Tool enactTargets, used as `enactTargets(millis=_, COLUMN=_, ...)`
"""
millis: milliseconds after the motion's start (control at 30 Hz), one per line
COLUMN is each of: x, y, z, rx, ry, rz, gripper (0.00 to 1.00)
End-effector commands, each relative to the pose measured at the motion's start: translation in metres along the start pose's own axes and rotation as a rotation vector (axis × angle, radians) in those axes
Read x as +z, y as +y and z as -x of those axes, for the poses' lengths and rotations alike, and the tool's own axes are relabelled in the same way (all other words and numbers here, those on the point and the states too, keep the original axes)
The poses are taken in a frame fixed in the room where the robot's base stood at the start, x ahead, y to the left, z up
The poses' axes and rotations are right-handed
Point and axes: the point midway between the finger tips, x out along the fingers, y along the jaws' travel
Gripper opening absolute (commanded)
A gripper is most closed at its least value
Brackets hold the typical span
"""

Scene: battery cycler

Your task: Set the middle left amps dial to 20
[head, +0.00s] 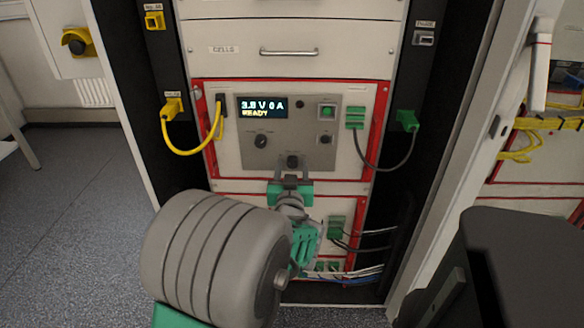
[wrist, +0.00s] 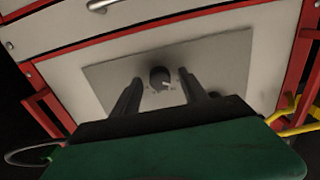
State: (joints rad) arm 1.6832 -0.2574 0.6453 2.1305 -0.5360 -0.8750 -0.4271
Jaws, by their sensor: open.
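The middle unit's grey control panel (head: 240,158) has a lit display (head: 263,107) reading "3.8 V 0 A" and "READY". A black dial (head: 260,141) sits at its left. Another black dial (head: 292,160) sits at its lower middle; this one appears in the wrist view (wrist: 160,77) with a pale pointer mark toward the lower right. Which dial is labelled amps is too small to read.
A green button (head: 327,112) and a small knob (head: 326,138) are at the panel's right. A yellow cable (head: 196,151) loops at left, and a dark cable (head: 384,167) with green plugs at right. A drawer handle (head: 289,52) is above. Open floor lies left.

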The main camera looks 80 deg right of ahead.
Motion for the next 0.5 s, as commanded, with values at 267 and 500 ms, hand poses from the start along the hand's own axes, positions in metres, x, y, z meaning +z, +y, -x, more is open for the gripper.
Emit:
enactTargets(millis=267, x=0.0002, y=0.0002, z=0.0001, rx=0.0, ry=0.0, rz=0.0, gripper=0.43)
enactTargets(millis=500, x=0.0001, y=0.0002, z=0.0002, rx=0.0, ry=0.0, rz=0.0, gripper=0.24)
